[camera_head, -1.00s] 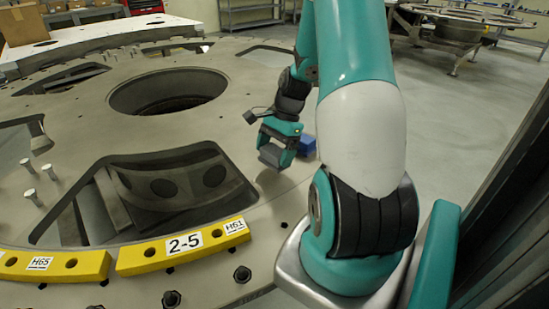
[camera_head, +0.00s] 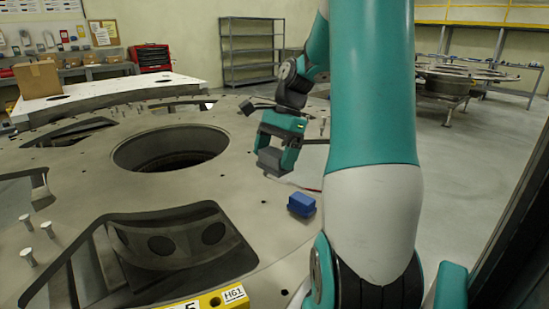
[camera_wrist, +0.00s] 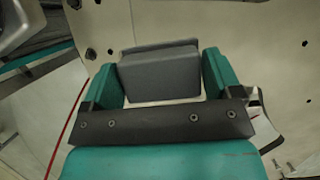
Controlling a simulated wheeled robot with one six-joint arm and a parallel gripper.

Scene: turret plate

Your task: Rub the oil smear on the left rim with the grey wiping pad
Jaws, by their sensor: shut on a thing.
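The grey wiping pad (camera_head: 271,161) is held between the teal fingers of my gripper (camera_head: 278,153), over or near the outer part of the large turret plate (camera_head: 110,185). In the wrist view the grey pad (camera_wrist: 158,74) sits between both fingers of my gripper (camera_wrist: 161,80), which is shut on it. I cannot tell whether the pad touches the surface below. I cannot make out the oil smear in either view; part of the plate is hidden by my arm.
A blue block (camera_head: 301,204) sits on the plate nearer than my gripper. The plate has a round hole (camera_head: 170,149), a larger cut-out and upright pins (camera_head: 46,229) at the left. A yellow marked segment (camera_head: 213,301) lies at the front. Open floor (camera_head: 455,160) is right.

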